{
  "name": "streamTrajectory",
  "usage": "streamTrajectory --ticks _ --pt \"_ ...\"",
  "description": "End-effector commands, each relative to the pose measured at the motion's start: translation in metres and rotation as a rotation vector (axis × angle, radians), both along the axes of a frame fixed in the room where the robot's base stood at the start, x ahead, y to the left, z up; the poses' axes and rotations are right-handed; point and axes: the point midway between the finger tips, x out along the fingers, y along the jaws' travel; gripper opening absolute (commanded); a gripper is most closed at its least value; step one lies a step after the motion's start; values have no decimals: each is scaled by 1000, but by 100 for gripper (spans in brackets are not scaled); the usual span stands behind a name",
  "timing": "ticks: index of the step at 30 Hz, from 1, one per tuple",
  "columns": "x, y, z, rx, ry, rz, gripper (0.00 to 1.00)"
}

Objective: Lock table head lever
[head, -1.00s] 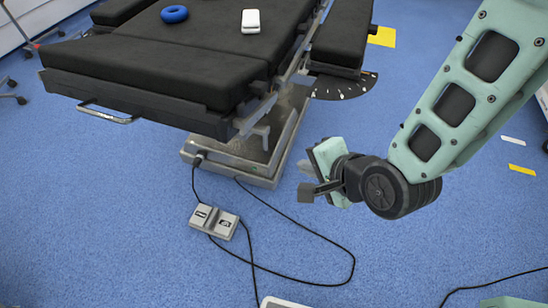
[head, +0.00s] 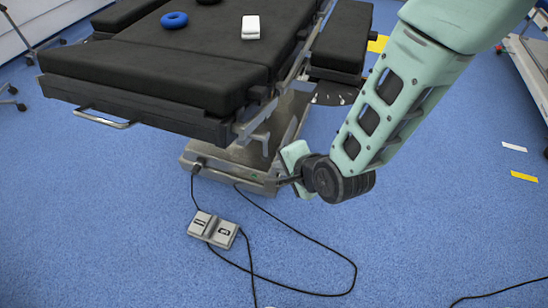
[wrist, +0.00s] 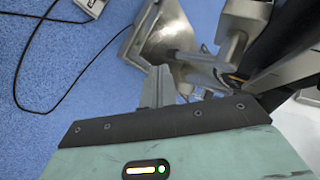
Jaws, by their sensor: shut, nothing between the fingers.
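The operating table (head: 150,85) has black pads and a metal frame, and its near end section faces me. A grey lever-like part (head: 262,136) hangs below the table's side rail near that section; I cannot tell whether it is locked. In the wrist view a grey metal part (wrist: 232,47) under the table edge may be the same one. My gripper (head: 284,181) is low beside the table's base, right of and below that part. Its grey fingers (wrist: 158,86) are shut and empty in the wrist view. In the head view the fingertips are small and partly hidden.
The metal table base (head: 235,172) stands close to my gripper. A foot pedal (head: 213,229) with black cables lies on the blue floor. A blue ring (head: 174,19) and a white item (head: 250,27) lie on the table. The floor at front right is mostly clear.

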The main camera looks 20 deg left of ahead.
Motion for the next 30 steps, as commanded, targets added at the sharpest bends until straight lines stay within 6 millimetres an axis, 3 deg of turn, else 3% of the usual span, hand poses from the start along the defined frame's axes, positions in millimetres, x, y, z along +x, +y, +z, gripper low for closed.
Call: streamTrajectory --ticks 3,9,22,30 --pt "11 15 3 3 -4 1 0" --pt "19 24 3 2 -2 1 0" --pt "21 25 2 2 -6 -1 0" --pt "32 25 1 -1 -57 0 0"
